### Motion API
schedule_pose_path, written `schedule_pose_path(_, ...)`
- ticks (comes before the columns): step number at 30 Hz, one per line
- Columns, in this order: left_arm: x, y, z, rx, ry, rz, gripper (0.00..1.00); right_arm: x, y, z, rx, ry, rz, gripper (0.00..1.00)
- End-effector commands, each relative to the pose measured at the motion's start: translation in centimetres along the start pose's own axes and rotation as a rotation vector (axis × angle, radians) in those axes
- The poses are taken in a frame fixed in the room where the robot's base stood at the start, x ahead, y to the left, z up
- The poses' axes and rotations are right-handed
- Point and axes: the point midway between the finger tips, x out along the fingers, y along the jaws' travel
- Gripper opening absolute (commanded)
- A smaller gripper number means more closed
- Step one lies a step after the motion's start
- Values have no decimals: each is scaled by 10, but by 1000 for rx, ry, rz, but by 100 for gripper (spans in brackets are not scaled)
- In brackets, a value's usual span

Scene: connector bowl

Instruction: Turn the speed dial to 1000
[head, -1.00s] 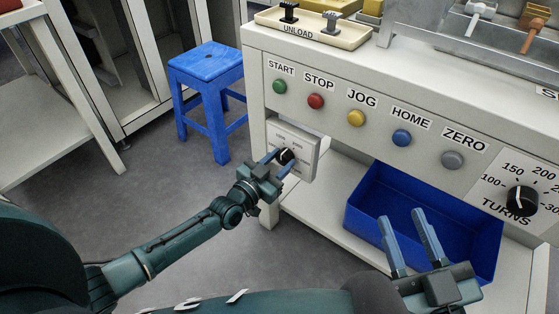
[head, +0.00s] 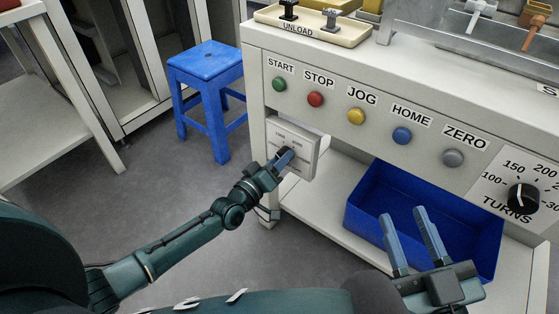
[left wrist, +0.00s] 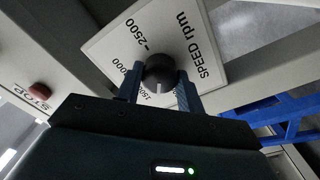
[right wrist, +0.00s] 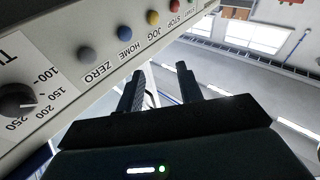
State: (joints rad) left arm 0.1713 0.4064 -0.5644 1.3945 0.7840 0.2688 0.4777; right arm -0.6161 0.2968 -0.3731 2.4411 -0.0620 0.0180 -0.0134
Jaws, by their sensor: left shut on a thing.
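The speed dial (left wrist: 160,72) is a black knob on a white plate marked SPEED rpm (left wrist: 125,40) in the left wrist view. The plate also shows in the head view (head: 303,143), at the machine's left front. My left gripper (left wrist: 160,88) is shut on the dial, one finger on each side of it. A light pointer line on the dial points toward my gripper, near the partly hidden number 1500. In the head view my left gripper (head: 282,158) hides the dial. My right gripper (head: 410,232) is open and empty in front of the blue bin.
The turns dial (head: 522,199) is at the right of the panel. A row of coloured buttons runs above, including the red stop button (head: 315,99). The blue bin (head: 365,200) sits on the lower shelf. A blue stool (head: 207,65) stands behind my left arm.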

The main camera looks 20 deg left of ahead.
Motion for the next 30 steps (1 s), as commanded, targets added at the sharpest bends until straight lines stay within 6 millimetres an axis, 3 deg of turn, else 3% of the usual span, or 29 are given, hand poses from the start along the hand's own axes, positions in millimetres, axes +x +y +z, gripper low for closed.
schedule_pose_path(15, -1, 0, 2, -443, 9, -9, 15, 1, -2, 4, 22, 6, -7, 36)
schedule_pose_path(30, -1, 0, 1, -617, 13, -13, 15, 2, -3, 0, 26, 20, -17, 36)
